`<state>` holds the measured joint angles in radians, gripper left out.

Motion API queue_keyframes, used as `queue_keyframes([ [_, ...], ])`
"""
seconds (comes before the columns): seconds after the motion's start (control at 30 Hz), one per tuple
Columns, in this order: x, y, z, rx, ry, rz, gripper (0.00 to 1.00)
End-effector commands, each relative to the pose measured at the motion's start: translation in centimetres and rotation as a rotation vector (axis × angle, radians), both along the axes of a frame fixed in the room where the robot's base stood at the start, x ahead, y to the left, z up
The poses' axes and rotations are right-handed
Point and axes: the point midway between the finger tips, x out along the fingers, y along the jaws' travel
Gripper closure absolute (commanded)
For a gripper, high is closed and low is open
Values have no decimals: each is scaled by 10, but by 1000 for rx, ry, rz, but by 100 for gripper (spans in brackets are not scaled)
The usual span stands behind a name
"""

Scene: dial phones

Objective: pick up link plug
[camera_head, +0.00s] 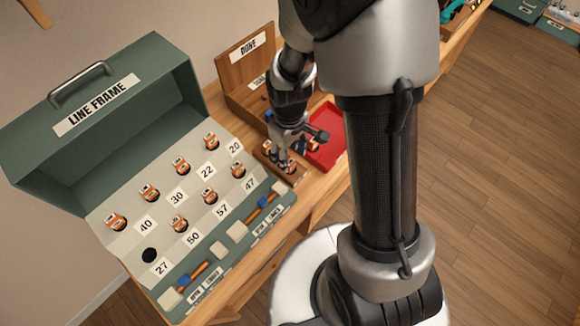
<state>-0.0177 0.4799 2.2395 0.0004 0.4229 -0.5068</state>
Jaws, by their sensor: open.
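My gripper (286,158) points down over a small wooden block (294,180) on the bench, to the right of the green line frame. Its jaws are open. Small orange-and-white plugs (267,148) stand in the block at and beside the fingertips. I cannot tell which of them is the link plug, or whether a finger touches one. The fingers and wrist hide part of the block. The green line frame (66,170) stands open, with similar orange plugs (181,167) in numbered places and one dark empty hole (149,256) near 27.
A red tray (328,150) lies just right of the gripper, with a dark and orange item at its left edge. An open wooden box (232,66) labelled DONE stands behind. Blue-and-orange pieces (264,202) lie along the frame's front. My arm hides the bench's middle.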

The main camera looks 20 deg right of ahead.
Motion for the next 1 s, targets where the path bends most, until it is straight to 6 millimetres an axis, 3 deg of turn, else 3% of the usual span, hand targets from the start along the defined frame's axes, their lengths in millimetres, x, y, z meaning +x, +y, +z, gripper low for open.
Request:
queue_keyframes([
  [0.27, 1, -1, -17, 0, 0, -1, 52],
  [0.6, 6, -5, -62, 1, 1, -1, 52],
  [0.83, 6, -5, -61, 1, -1, 0, 52],
  [1.0, 6, -5, -61, 1, -1, 0, 64],
])
